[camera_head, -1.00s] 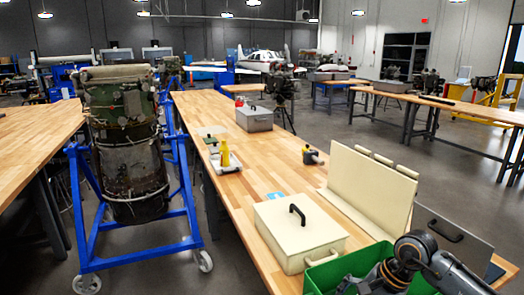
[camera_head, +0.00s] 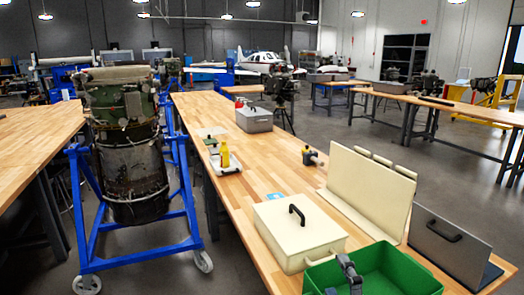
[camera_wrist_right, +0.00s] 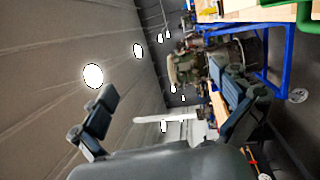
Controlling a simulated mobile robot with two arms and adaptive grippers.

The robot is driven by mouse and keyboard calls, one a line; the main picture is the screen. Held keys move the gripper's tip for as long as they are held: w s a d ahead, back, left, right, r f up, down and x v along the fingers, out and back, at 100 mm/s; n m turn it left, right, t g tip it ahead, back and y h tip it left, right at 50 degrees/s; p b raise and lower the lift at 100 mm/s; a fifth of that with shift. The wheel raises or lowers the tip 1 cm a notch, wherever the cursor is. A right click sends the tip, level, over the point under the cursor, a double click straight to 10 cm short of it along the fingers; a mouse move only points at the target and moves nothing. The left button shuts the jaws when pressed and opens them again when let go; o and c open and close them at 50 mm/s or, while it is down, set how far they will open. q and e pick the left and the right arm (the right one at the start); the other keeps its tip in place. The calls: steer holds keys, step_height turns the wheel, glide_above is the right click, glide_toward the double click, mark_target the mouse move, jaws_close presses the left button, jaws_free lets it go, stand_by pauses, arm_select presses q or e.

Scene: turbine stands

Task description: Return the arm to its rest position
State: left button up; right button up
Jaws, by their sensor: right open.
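My right gripper (camera_head: 341,277) shows only in part at the bottom edge of the head view, in front of the green bin (camera_head: 405,268). In the right wrist view its two fingers (camera_wrist_right: 166,88) are spread wide apart with nothing between them. That view is turned on its side and looks past the fingers to the ceiling lamps and the turbine (camera_wrist_right: 205,65). Most of my right arm is out of the head view. My left gripper is in neither view.
The long wooden table (camera_head: 225,205) bears a cream box (camera_head: 295,225), an open cream case (camera_head: 370,190), a grey case (camera_head: 450,245), a yellow bottle (camera_head: 224,157) and a grey toolbox (camera_head: 254,118). A turbine on a blue stand (camera_head: 140,252) is at the left.

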steer(key=s+d+f+m+g+h, duration=0.4)
steer(key=s+d+f+m+g, duration=0.1)
steer(key=f+m, duration=0.45)
steer(key=s+f+m+g, duration=0.4)
steer(key=s+f+g, duration=0.25)
steer(key=s, duration=0.45)
steer(key=s+f+m+g, duration=0.5)
steer(key=s+f, duration=0.3)
steer(key=s, duration=0.3)
step_height(320, 180, down, 30)
steer(key=r+b, duration=0.1)
steer(key=b, duration=0.4)
steer(key=s+d+f+g+b, duration=0.1)
steer(key=s+f+b, duration=0.1)
steer(key=s+f, duration=0.7)
steer(key=s+d+f+n+g+b, duration=0.1)
steer(key=s+d+f+b, duration=0.1)
steer(key=s+f, duration=0.7)
step_height(320, 180, down, 5)
steer(key=shift+y+b, duration=0.3)
steer(key=shift+b, duration=0.2)
